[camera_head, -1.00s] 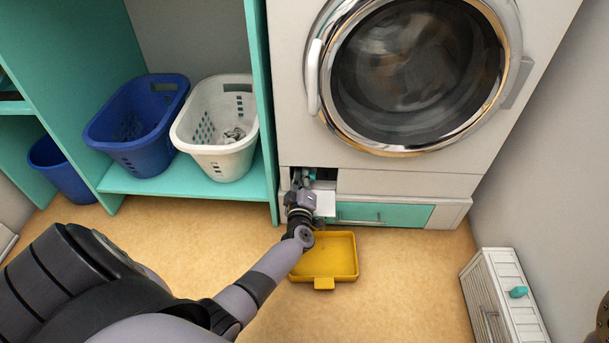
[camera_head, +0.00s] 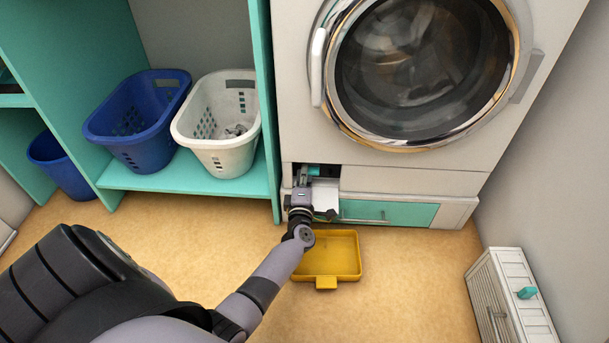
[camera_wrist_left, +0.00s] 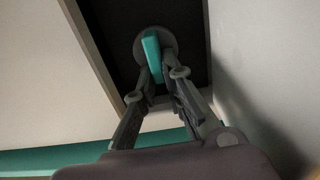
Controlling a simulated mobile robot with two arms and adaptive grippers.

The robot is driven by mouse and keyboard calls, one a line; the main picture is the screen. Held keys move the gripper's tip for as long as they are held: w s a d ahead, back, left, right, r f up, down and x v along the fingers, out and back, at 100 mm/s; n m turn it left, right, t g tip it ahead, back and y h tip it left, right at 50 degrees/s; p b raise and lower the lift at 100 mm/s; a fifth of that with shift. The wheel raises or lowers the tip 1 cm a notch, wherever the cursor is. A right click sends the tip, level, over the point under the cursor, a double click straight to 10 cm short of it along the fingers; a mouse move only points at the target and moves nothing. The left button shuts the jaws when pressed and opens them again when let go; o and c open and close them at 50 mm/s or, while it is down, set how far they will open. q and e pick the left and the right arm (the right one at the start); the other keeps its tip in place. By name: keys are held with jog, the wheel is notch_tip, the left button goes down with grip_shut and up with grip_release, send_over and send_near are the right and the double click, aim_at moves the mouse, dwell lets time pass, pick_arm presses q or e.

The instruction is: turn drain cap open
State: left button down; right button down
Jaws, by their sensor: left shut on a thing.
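The drain cap (camera_wrist_left: 152,52) is a grey disc with a teal bar handle. It sits in the dark opening low on the washer's front, and its teal handle also shows in the head view (camera_head: 314,170). My left gripper (camera_wrist_left: 161,78) is shut on the handle, with one finger on each side of the bar. In the head view my left gripper (camera_head: 305,181) reaches into the opening from below and hides part of the cap. My right gripper is not in view.
A white open flap (camera_head: 326,195) is right beside my left gripper. A yellow tray (camera_head: 335,257) lies on the floor below. A teal drawer panel (camera_head: 388,212) is to the right. The washer door (camera_head: 420,70) is above. A white slatted cabinet (camera_head: 512,300) stands at the lower right.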

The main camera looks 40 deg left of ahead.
pick_arm(q)
jog(key=shift+f, duration=0.1)
dwell(0.3)
jog(key=c, duration=1.7)
grip_release()
